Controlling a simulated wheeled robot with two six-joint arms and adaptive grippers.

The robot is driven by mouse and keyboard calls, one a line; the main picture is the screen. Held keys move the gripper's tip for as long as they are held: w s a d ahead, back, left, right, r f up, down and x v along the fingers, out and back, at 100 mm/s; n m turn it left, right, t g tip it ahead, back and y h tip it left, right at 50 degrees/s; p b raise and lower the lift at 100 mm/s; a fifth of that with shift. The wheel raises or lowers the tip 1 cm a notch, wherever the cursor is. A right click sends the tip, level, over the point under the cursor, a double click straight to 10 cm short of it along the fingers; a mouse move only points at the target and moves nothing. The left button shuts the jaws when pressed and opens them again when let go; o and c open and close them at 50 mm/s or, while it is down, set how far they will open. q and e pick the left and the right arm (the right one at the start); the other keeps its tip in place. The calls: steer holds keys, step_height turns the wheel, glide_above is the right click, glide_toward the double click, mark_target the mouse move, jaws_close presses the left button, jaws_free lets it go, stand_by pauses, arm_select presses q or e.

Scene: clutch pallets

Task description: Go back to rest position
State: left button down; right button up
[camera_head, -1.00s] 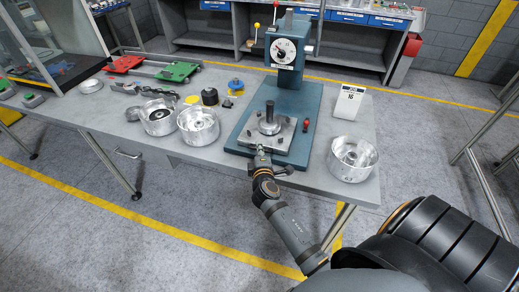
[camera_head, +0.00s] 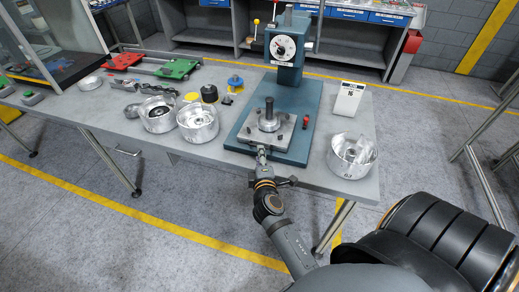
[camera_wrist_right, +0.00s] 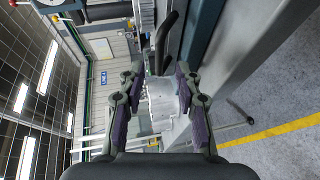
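My right gripper (camera_head: 262,157) is at the front edge of the blue press base (camera_head: 245,130), just in front of the metal fixture plate (camera_head: 252,138). A dark upright post (camera_head: 269,106) stands on that plate. In the right wrist view the two fingers of my right gripper (camera_wrist_right: 158,100) are spread apart. Grey metal shows between or beyond them, and I cannot tell whether it touches them. A dark bar (camera_wrist_right: 165,38) shows above. My left gripper is not in view.
Red and green trays lie farther back. The floor in front is clear.

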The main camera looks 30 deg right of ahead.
steer(key=shift+s+a+r, duration=0.15)
steer(key=shift+s+a, duration=0.15)
steer(key=shift+s, duration=0.3)
steer(key=shift+d, duration=0.1)
